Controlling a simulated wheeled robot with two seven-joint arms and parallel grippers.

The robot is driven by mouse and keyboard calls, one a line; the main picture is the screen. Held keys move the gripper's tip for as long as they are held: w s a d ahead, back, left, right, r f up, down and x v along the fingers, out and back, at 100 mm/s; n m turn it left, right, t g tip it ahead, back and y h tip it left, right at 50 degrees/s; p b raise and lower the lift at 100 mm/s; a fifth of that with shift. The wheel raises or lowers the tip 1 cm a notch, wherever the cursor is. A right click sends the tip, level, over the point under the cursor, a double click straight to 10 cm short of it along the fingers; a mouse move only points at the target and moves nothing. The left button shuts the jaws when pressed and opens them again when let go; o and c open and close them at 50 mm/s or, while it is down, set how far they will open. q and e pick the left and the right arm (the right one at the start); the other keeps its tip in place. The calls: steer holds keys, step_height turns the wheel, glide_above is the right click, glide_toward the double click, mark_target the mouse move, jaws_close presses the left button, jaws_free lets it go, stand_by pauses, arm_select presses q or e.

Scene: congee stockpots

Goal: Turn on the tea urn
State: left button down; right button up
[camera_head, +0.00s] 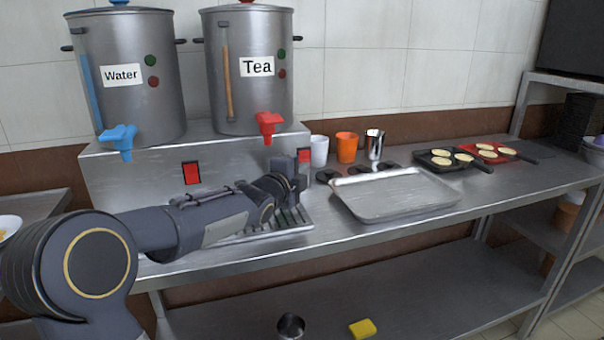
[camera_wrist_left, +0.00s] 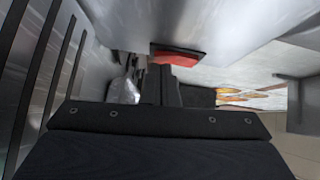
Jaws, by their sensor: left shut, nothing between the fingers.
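The metal tea urn (camera_head: 262,95), labelled "Tea", stands on the raised steel stand (camera_head: 225,142). It has a red tap (camera_head: 269,123) and a green and a red round mark on its side. A red switch (camera_head: 304,155) in a black frame is on the stand's front below this urn, partly hidden by my left gripper (camera_head: 293,167). In the left wrist view the red switch (camera_wrist_left: 175,58) shows just beyond my shut, empty left gripper (camera_wrist_left: 160,84). I cannot tell whether the fingertips touch it. My right gripper is not in view.
The water urn (camera_head: 128,105) with a blue tap stands left, above another red switch (camera_head: 191,172). A slotted drip tray (camera_head: 285,224) lies under my left arm. Right are a metal tray (camera_head: 395,195), a white cup (camera_head: 319,150), an orange cup (camera_head: 347,146) and a metal cup (camera_head: 374,143).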

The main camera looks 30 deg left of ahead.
arm_select(q)
steer(key=shift+f, duration=0.15)
steer(key=shift+s+a, duration=0.1)
steer(key=s, duration=0.5)
steer(key=s+p, duration=0.1)
steer(key=s, duration=0.1)
steer(key=shift+s+d+r, duration=0.2)
steer(key=shift+d, duration=0.1)
